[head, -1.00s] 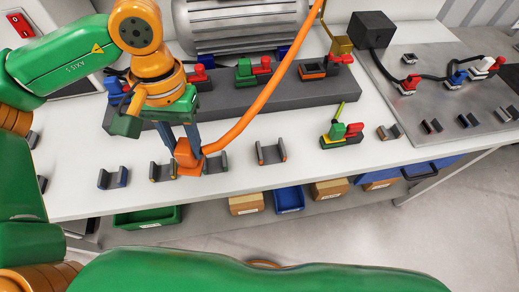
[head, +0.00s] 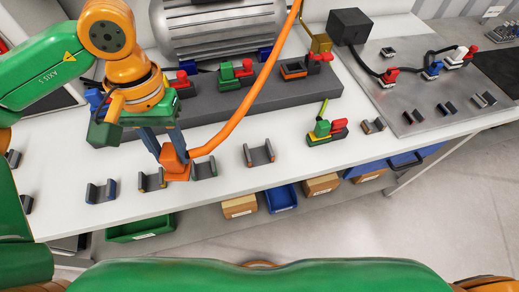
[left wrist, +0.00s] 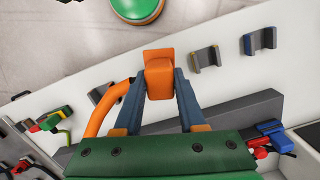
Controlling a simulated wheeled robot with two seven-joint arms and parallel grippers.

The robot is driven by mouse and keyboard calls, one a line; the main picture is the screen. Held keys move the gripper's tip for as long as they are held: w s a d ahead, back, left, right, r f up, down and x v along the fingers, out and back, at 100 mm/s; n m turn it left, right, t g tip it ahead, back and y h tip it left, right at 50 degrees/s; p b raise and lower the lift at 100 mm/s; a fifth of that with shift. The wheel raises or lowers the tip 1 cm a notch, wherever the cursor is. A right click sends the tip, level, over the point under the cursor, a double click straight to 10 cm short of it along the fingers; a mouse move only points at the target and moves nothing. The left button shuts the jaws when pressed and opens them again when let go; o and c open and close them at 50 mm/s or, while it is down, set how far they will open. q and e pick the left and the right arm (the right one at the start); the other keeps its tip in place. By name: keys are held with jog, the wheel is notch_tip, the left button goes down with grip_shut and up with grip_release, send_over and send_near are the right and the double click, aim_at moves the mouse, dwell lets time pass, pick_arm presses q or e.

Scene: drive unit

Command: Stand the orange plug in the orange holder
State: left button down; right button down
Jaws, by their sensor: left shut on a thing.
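The orange plug (head: 173,158) is between the fingers of my left gripper (head: 168,145), which is shut on it. The plug also shows in the left wrist view (left wrist: 158,78), with an orange cable running from it. In the head view the plug is between two small grey U-shaped holders near the front of the table, apparently above the surface; contact cannot be told. The grey holder to its right (head: 259,153) has small orange-looking marks and looks empty; I cannot be certain that it is the orange holder. My right gripper is not in view.
Other grey holders (head: 101,191) stand in the front row. A green-and-red connector (head: 325,131) stands at right. Behind is a long dark block (head: 230,97) carrying coloured connectors. The orange cable (head: 240,119) rises from the plug across the table.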

pick_arm(q)
jog(key=w+d+p, duration=0.3)
jog(key=w+d, duration=0.1)
jog(key=d, duration=0.3)
jog(key=w+d+p, duration=0.3)
jog(key=w+d, duration=0.1)
jog(key=d, duration=0.4)
jog(key=shift+w+d, duration=0.15)
jog(key=shift+w, duration=0.25)
